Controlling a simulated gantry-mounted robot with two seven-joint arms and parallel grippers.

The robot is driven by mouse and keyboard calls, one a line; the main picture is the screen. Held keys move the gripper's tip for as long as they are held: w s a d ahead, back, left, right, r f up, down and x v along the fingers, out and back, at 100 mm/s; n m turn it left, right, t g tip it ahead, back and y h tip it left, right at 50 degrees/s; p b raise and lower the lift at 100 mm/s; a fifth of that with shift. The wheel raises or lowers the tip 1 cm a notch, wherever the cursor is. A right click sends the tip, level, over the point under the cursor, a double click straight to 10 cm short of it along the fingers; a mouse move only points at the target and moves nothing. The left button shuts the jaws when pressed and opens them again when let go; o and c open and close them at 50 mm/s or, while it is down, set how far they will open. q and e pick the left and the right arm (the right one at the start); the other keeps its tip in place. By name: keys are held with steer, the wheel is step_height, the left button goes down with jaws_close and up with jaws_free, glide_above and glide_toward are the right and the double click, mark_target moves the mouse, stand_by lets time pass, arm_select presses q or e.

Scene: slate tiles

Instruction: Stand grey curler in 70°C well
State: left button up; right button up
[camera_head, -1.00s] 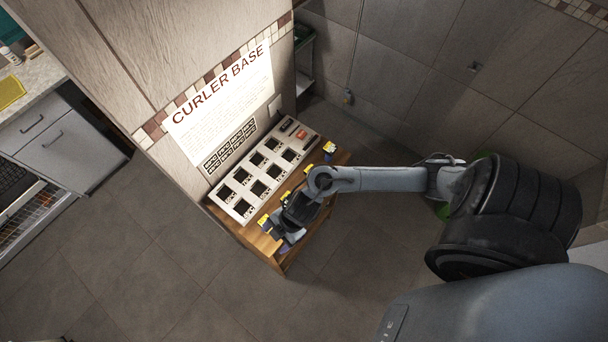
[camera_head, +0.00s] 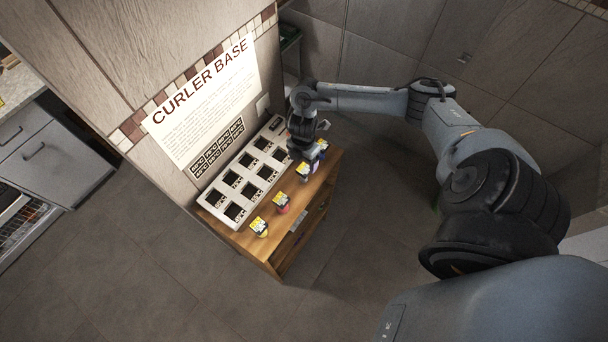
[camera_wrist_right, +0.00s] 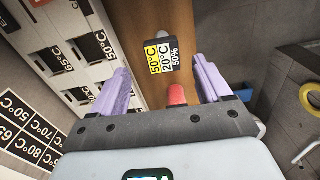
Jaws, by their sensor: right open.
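The white curler base (camera_head: 243,174) with two rows of dark square wells lies along the wall on a wooden cabinet. My right gripper (camera_head: 312,157) is over the cabinet's far end, beside the base. In the right wrist view its purple fingers are open, with a red tip (camera_wrist_right: 177,94) showing between them. Ahead stands a curler with a greyish top (camera_wrist_right: 164,34) and a label reading 50°C, 20°C, 50%; I cannot confirm it is the grey curler. My left gripper is out of view.
More yellow labels show by the gripper. The "CURLER BASE" sign (camera_head: 205,100) hangs on the wall behind. The floor around is clear.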

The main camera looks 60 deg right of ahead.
mark_target(304, 169)
steer(key=f, duration=0.4)
steer(key=shift+s+a+f+p, duration=0.15)
steer(key=shift+s+f+p, duration=0.05)
steer(key=shift+f+p, duration=0.2)
steer(key=shift+f, duration=0.45)
steer(key=shift+c, duration=0.4)
steer(key=c, duration=1)
steer(key=shift+c, duration=0.2)
steer(key=shift+r, duration=0.15)
